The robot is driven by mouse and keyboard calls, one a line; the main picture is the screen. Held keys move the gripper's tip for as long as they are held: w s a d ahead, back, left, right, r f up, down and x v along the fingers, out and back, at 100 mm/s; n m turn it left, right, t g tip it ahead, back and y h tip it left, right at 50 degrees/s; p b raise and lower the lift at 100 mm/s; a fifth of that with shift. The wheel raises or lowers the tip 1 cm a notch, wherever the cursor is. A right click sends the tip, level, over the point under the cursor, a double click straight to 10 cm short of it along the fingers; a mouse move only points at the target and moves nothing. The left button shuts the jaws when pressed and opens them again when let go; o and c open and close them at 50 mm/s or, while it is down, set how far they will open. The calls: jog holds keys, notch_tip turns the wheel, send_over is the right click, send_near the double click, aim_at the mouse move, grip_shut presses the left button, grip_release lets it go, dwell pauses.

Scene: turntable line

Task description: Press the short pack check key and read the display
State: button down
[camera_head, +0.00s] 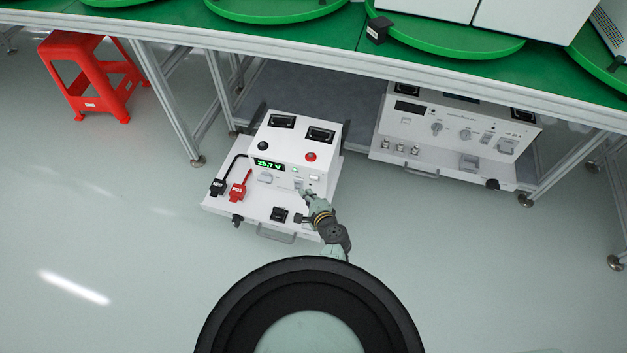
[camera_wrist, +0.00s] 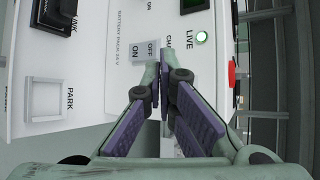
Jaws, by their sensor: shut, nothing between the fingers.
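The white battery pack unit (camera_head: 283,150) stands on a low pull-out shelf, and its panel fills much of the wrist view (camera_wrist: 95,75). Its display (camera_head: 268,163) is lit green and appears to read 23.7 V. My gripper (camera_head: 302,191) is at the panel's lower right. In the wrist view my gripper (camera_wrist: 159,66) is shut and empty, its fingertips close to the panel beside the OFF/ON switch (camera_wrist: 145,51). A label starting "CH" is partly covered by the fingers; the check key is hidden there. I cannot tell whether the tips touch it. The LIVE lamp (camera_wrist: 202,37) glows green.
A black plug (camera_head: 218,187) and a red plug (camera_head: 238,192) lie on the shelf left of the panel. A second white unit (camera_head: 455,125) stands under the green-topped bench at right. A red stool (camera_head: 90,72) is at far left. The floor in front is clear.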

aim_at(304, 177)
jog(key=shift+w+d, duration=0.2)
jog(key=shift+w, duration=0.4)
jog(key=shift+w+d, duration=0.15)
jog(key=shift+w, duration=0.4)
jog(key=shift+w+b, duration=0.15)
jog(key=shift+b, duration=0.2)
dwell(0.3)
jog(key=shift+w+d, duration=0.15)
jog(key=shift+w, duration=0.1)
jog(key=shift+w+d, duration=0.15)
jog(key=shift+w, duration=0.3)
dwell(0.9)
jog(key=shift+s, duration=0.15)
jog(key=shift+s+a, duration=0.25)
jog(key=shift+s, duration=0.45)
jog(key=shift+s+a+p, duration=0.1)
jog(key=shift+s+a, duration=0.15)
jog(key=shift+s, duration=0.55)
jog(key=shift+s+a+p, duration=0.1)
jog(key=shift+s+a, duration=0.2)
jog(key=shift+s, duration=0.5)
jog(key=shift+s+a+p, duration=0.1)
jog(key=shift+s+a, duration=0.15)
jog(key=shift+s, duration=0.55)
